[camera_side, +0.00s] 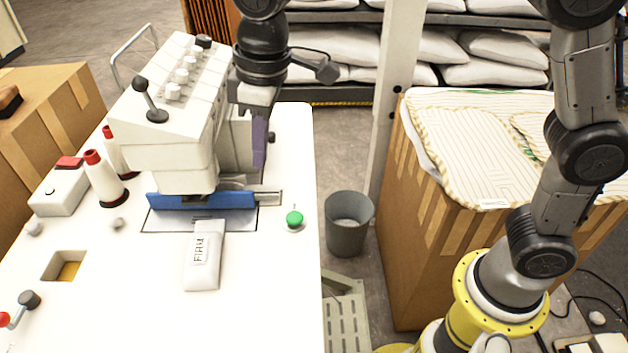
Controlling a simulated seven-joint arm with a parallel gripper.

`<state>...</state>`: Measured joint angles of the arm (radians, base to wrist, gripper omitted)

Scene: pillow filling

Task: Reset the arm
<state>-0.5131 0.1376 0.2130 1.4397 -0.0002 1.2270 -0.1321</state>
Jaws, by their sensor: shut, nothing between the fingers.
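My gripper (259,142) hangs pointing down over the white table, just right of the sewing machine (170,130). Its fingers are together, and nothing shows between them. It is above the table, behind the green button (294,218). A small white pillow with the word FIRM (204,262) lies on the table in front of the blue guide (205,201) of the machine, its far end close to the guide. My arm base stands at the lower right, and part of the arm above the gripper runs out of the top of the view.
White thread spools with red tops (103,178) and a box with a red switch (62,190) stand left on the table (130,300). A grey bin (348,224) and a cardboard box with striped fabric (475,155) stand to the right. Pillows fill the shelves (430,75) behind.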

